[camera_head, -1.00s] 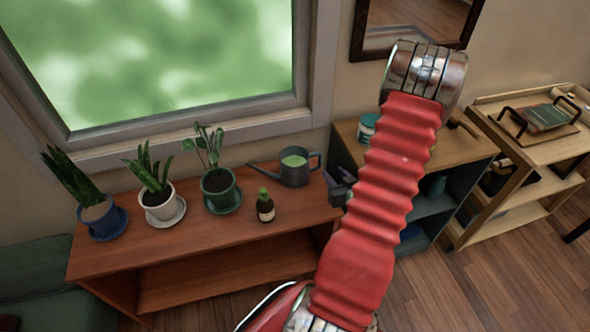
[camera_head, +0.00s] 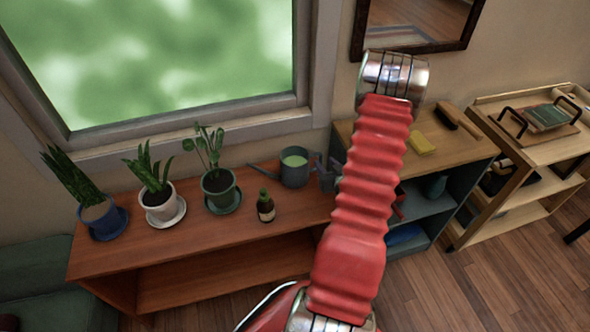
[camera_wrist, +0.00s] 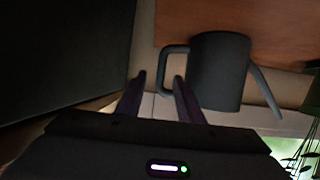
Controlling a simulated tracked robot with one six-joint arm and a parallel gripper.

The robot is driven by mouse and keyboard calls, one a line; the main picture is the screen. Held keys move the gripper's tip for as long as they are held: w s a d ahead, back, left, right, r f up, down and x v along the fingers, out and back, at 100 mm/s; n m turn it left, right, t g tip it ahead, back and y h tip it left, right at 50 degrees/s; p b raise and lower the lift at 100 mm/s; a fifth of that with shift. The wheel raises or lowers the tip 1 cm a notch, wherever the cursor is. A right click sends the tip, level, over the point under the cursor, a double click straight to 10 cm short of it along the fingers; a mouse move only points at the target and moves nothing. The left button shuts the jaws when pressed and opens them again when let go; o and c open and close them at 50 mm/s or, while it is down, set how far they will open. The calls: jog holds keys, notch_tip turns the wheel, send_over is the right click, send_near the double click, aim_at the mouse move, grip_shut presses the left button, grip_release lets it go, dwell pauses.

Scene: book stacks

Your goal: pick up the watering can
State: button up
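The dark grey watering can (camera_head: 295,170) stands upright on the wooden shelf unit, its spout to the left and its handle to the right. In the wrist view the can (camera_wrist: 222,72) is close, with its loop handle (camera_wrist: 161,72) towards my gripper. My gripper (camera_head: 326,172) is just right of the can in the head view, partly hidden by my red arm. In the wrist view my gripper (camera_wrist: 158,78) is open, its fingertips apart with the handle's outer bar lined up between them. Whether they touch the handle I cannot tell.
The window (camera_head: 160,60) is behind. A second shelf with a yellow sponge (camera_head: 421,144) and a brush (camera_head: 458,121) stands to the right.

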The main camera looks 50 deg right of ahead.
aim_at(321, 159)
jog(key=shift+x, duration=2.65)
jog(key=shift+r, duration=0.15)
jog(key=shift+a, duration=0.1)
jog(key=shift+c, duration=0.3)
grip_shut()
jog(key=shift+w+r, duration=0.1)
